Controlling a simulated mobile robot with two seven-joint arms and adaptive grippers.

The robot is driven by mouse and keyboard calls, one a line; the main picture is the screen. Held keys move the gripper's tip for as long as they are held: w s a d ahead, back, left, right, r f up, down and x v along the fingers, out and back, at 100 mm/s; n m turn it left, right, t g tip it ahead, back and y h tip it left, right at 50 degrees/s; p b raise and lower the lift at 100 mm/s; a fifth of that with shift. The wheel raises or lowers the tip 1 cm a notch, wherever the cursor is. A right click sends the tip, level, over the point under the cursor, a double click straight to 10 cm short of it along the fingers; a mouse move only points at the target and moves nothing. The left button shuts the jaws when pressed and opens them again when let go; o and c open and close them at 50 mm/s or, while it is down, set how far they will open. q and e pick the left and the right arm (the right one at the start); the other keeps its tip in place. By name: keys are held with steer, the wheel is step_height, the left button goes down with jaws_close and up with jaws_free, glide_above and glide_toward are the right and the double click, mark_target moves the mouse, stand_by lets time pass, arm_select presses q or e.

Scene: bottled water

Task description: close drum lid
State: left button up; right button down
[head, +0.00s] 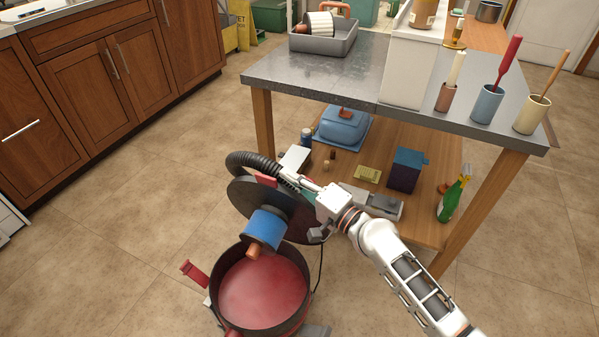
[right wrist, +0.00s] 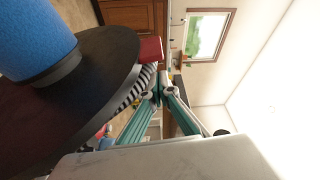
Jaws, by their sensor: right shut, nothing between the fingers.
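The drum (head: 211,285) stands on the floor with its top open, and its red inside shows. Its round dark lid (head: 238,197) is tilted up at the drum's back edge, its underside with a blue filter (head: 264,229) facing forward. In the right wrist view the lid (right wrist: 105,62) and filter (right wrist: 36,35) fill the left side. My right gripper (head: 308,185) is at the lid's back upper right, with its fingers partly hidden. In the right wrist view its teal fingers (right wrist: 161,93) meet, with nothing seen between them, near the hose and a red part. My left gripper is out of view.
A ribbed black hose (head: 252,160) curves over the lid. A table (head: 345,75) with a lower shelf (head: 340,165) stands behind and right, holding cups, boxes and a green bottle (head: 451,199). Wooden cabinets (head: 80,80) line the left. Floor left of the drum is clear.

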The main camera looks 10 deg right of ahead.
steer(key=shift+s+a+f, duration=0.1)
steer(key=shift+s+a, duration=0.45)
steer(key=shift+s, duration=0.15)
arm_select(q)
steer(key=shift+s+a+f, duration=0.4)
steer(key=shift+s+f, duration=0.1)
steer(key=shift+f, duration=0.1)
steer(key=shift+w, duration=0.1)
arm_select(e)
steer(key=shift+f, duration=0.1)
